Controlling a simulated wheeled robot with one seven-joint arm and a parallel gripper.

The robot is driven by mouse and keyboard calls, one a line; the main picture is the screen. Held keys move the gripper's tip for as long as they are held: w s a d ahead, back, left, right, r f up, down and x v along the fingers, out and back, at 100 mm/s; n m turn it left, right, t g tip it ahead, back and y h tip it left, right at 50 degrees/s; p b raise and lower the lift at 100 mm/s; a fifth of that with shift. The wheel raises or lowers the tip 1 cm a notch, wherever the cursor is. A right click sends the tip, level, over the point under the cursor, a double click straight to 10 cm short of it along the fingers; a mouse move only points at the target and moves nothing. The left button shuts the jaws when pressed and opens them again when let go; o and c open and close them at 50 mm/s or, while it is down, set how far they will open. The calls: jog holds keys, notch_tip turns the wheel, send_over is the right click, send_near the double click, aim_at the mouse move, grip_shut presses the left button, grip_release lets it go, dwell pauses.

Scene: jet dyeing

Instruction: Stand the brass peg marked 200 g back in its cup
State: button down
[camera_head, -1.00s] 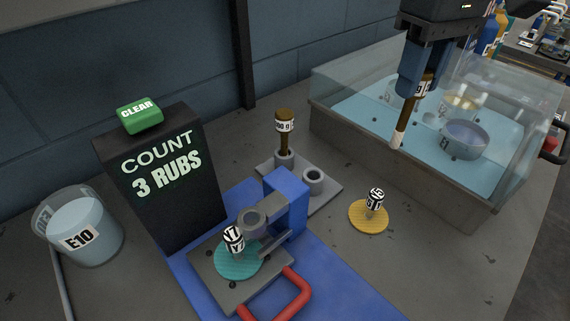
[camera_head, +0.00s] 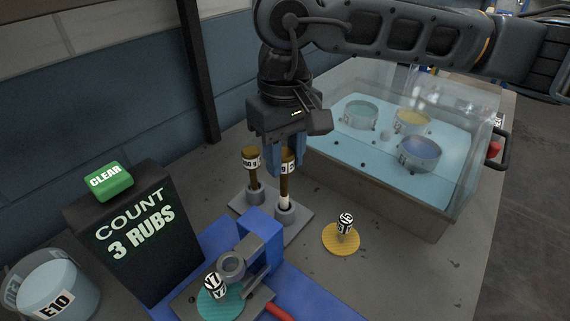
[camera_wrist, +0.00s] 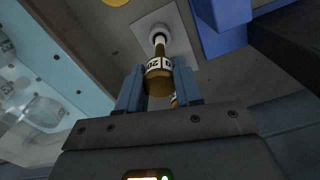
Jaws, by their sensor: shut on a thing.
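My gripper (camera_head: 286,165) is shut on a brass peg (camera_head: 284,187) with a white label band and a pale lower end. In the wrist view the held peg (camera_wrist: 159,82) shows part of a label reading "20". The peg is upright over the right cup (camera_head: 286,215) of a grey two-cup plate (camera_head: 262,232). Its pale end is at the cup's mouth; I cannot tell whether it is inside. A second brass peg (camera_head: 254,178), its label partly readable as "00 g", stands in the left cup (camera_head: 255,196), close beside my gripper's fingers.
A blue clamp stand (camera_head: 262,233) is just in front of the plate. A yellow disc (camera_head: 341,240) with a small marked peg lies to the right. A clear-walled water tank (camera_head: 380,190) stands behind right; a black counter box (camera_head: 135,240) is at left.

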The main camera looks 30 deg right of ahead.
aim_at(285, 169)
notch_tip(285, 169, down, 3)
jog(key=shift+f+p, duration=0.1)
jog(key=shift+p, duration=0.35)
jog(key=shift+f, duration=0.1)
jog(key=shift+f+b, duration=0.2)
jog(key=shift+b, duration=0.2)
jog(key=c, duration=0.8)
grip_release()
jog(key=shift+r, duration=0.1)
jog(key=shift+o, duration=0.2)
jog(key=shift+r+p, duration=0.1)
jog(key=shift+p, duration=0.2)
jog(key=shift+r, duration=0.2)
notch_tip(285, 169, up, 12)
jog(key=b, duration=0.2)
jog(key=shift+f+b, duration=0.15)
jog(key=shift+b, duration=0.2)
